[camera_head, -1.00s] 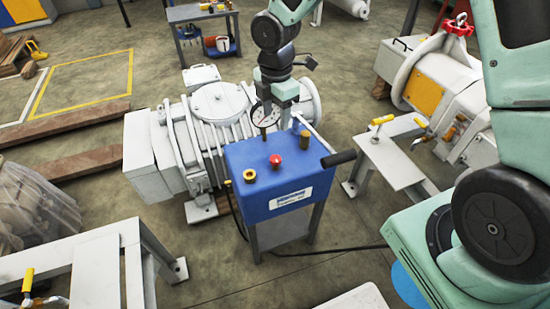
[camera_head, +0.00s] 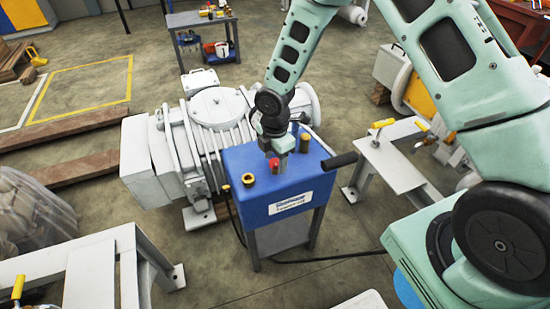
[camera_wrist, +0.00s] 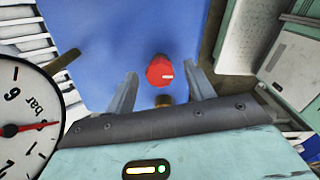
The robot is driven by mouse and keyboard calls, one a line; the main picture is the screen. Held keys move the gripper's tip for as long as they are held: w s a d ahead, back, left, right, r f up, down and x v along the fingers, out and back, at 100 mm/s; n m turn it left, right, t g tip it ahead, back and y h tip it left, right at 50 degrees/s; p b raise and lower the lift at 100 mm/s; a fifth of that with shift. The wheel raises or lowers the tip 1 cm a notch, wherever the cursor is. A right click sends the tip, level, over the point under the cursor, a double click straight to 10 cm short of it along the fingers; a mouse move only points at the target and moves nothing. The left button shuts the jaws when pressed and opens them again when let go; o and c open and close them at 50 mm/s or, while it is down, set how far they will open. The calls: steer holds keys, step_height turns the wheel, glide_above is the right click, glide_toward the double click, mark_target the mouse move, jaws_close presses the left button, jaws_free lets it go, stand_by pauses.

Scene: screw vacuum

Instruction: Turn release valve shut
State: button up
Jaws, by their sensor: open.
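A blue control box (camera_head: 295,195) on a grey stand carries a red knob (camera_head: 274,164) on its top. My gripper (camera_head: 280,152) is over the box top, close to the red knob. In the wrist view my gripper (camera_wrist: 161,78) is open, with the knob showing between its two fingers. Whether the fingers are level with the knob or above it I cannot tell. No label here names the release valve.
A brass fitting (camera_head: 249,180) and a brass post (camera_head: 304,143) stand on the box top. A pressure gauge (camera_wrist: 22,115) is close at left in the wrist view. A black-handled lever (camera_head: 339,159) sticks out right. A grey pump (camera_head: 155,160) stands behind.

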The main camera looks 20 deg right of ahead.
steer(key=c, duration=1)
steer(key=shift+o, duration=0.2)
steer(key=shift+m, duration=0.3)
steer(key=m, duration=0.3)
steer(key=shift+r+p, duration=0.1)
steer(key=shift+p, duration=0.25)
steer(key=m, duration=0.5)
steer(key=m+p, duration=0.1)
steer(key=m, duration=0.3)
steer(key=shift+m, duration=0.3)
steer(key=shift+m+p, duration=0.4)
steer(key=shift+m, duration=1.9)
